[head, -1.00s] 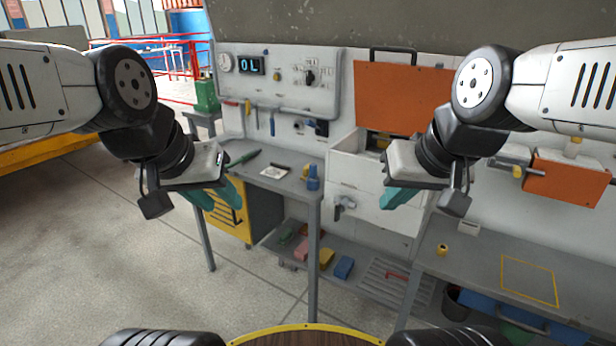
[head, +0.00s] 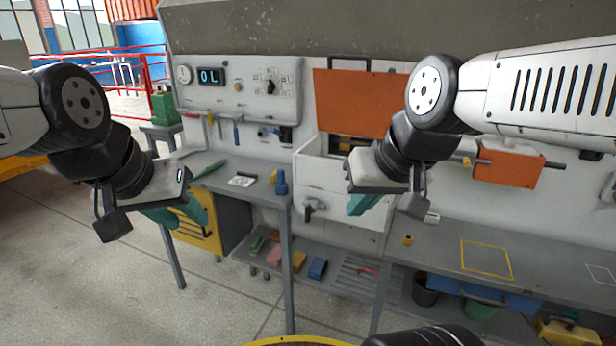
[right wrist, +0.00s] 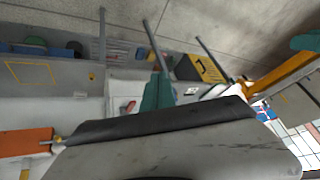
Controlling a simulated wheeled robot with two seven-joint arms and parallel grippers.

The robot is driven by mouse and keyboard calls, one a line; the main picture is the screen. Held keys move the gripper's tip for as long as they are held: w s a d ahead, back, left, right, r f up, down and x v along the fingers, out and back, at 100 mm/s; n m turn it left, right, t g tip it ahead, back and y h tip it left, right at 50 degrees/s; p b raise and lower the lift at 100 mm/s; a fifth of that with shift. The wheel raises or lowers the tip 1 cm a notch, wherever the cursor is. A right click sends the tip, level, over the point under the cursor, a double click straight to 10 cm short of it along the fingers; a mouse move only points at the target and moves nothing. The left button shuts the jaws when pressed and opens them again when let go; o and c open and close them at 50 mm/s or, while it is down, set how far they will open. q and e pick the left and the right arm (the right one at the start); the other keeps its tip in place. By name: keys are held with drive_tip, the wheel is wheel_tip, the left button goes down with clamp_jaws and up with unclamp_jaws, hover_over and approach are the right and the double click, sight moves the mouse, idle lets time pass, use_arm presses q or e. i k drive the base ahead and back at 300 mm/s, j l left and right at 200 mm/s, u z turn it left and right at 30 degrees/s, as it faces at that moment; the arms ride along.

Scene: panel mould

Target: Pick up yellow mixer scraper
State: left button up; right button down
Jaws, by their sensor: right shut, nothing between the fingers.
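I cannot surely pick out the yellow mixer scraper. Small yellow things show in the head view: one lies by the blue bottle (head: 281,183) on the left bench, and a yellow cup-like piece (head: 407,240) stands on the right bench. A yellow object (head: 563,332) sits low at the right edge. My right gripper (head: 362,204) is shut and empty, in front of the white drawer unit. Its teal fingers (right wrist: 158,92) also show in the right wrist view.
The left bench (head: 222,186) and right bench (head: 440,258) stand against the panel wall. A lower shelf (head: 340,275) holds coloured blocks. An orange panel (head: 365,100) stands over the open drawer. A yellow outlined square (head: 486,260) marks the right bench. The floor at left is clear.

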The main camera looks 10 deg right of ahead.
sight(273, 175)
drive_tip(key=i+j, duration=0.2)
drive_tip(key=i, duration=0.25)
drive_tip(key=i+j+u, duration=0.1)
drive_tip(key=i, duration=0.4)
drive_tip(key=i+j, duration=0.2)
drive_tip(key=i, duration=0.25)
